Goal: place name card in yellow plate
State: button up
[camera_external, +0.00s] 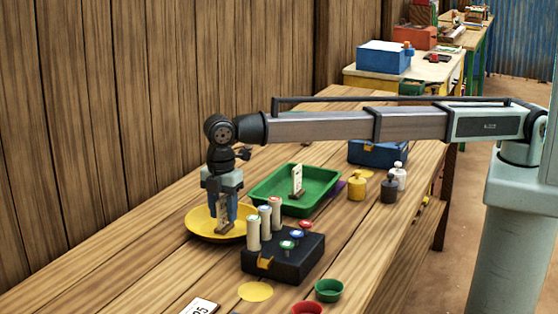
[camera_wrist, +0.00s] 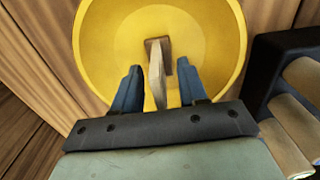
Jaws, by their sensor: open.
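The yellow plate (camera_external: 196,226) lies on the wooden table and fills much of the wrist view (camera_wrist: 215,40). A small card on a brown wooden base (camera_wrist: 157,85), seemingly the name card, stands in the plate, seen nearly edge-on in the wrist view. In the external view the card (camera_external: 223,226) is partly hidden by my fingers. My gripper (camera_external: 223,214) points down over the plate. In the wrist view its blue fingers (camera_wrist: 158,72) are apart, one on each side of the card, with gaps visible. Another card on a wooden base (camera_external: 297,181) stands in the green tray.
The green tray (camera_external: 262,193) is behind and right of the plate. A black block (camera_external: 287,266) with several pegs stands close to the plate's right. Yellow, dark and white weights (camera_external: 357,186) stand farther right. A green cup (camera_external: 329,290) and a printed card (camera_external: 199,306) are near the front.

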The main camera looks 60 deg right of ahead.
jog(key=shift+r, duration=3.5)
